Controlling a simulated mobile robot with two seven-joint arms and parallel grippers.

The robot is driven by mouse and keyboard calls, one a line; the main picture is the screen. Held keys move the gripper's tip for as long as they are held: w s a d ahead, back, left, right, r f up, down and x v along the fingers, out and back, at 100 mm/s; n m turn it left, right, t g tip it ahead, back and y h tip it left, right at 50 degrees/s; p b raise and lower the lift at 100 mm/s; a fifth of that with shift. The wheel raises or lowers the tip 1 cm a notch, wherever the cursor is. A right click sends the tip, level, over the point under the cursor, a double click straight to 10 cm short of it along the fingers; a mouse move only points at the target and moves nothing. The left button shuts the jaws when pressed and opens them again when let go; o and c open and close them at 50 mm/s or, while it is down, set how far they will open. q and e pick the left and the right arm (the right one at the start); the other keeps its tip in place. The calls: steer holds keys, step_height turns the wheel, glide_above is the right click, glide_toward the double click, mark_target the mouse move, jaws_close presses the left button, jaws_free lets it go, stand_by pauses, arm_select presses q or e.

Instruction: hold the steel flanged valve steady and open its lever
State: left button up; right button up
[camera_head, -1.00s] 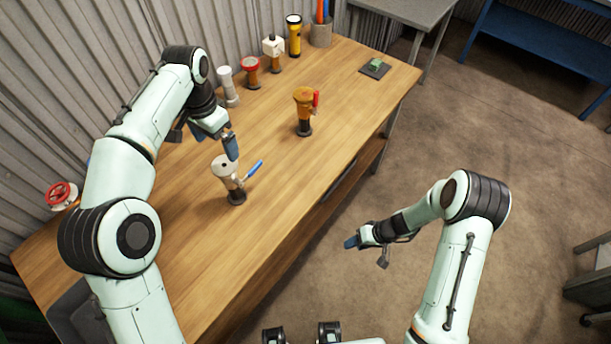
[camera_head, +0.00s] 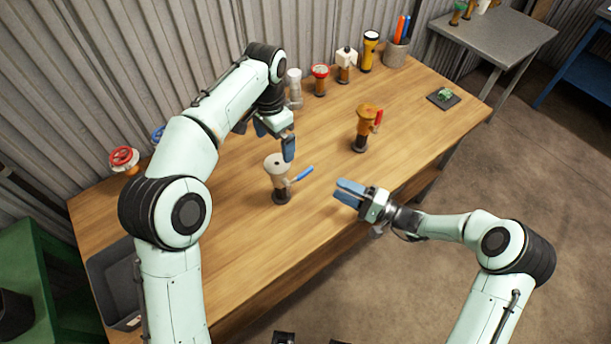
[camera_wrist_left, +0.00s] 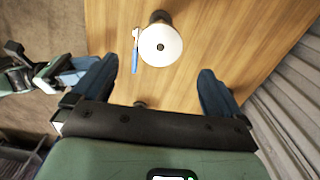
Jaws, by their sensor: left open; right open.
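The steel flanged valve (camera_head: 277,166) stands upright on a dark base on the wooden table. Its blue lever (camera_head: 301,174) sticks out to the right. In the left wrist view, its pale round top (camera_wrist_left: 161,46) lies ahead of the fingers, with the lever (camera_wrist_left: 135,62) beside it. My left gripper (camera_head: 275,140) is open and empty, just behind and above the valve, apart from it. In the left wrist view its fingers (camera_wrist_left: 157,78) are spread wide. My right gripper (camera_head: 348,192) is open and empty by the table's front edge, right of the lever, apart from it.
An orange-brown valve with a red lever (camera_head: 366,125) stands further right. A row of fittings, a yellow flashlight (camera_head: 369,50) and a pen cup (camera_head: 396,53) line the back. A grey bin (camera_head: 112,281) sits at the left end. Table between the two valves is clear.

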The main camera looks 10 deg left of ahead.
mark_target(277, 172)
arm_select(q)
step_height(277, 172, down, 13)
steer(key=shift+f, duration=0.1)
stand_by(0.4)
steer(key=c, duration=1.4)
arm_select(e)
steer(key=shift+o, duration=0.4)
steer(key=w+a, duration=0.1)
steer(key=a, duration=0.3)
steer(key=w+a+n, duration=0.1)
steer(key=a, duration=0.3)
steer(key=w+a+n+g, duration=0.1)
steer(key=w+a, duration=0.1)
steer(key=a, duration=0.2)
steer(key=shift+a+r, duration=0.1)
steer(key=shift+r, duration=0.15)
arm_select(q)
steer(key=shift+a, duration=0.1)
arm_select(e)
jaws_close()
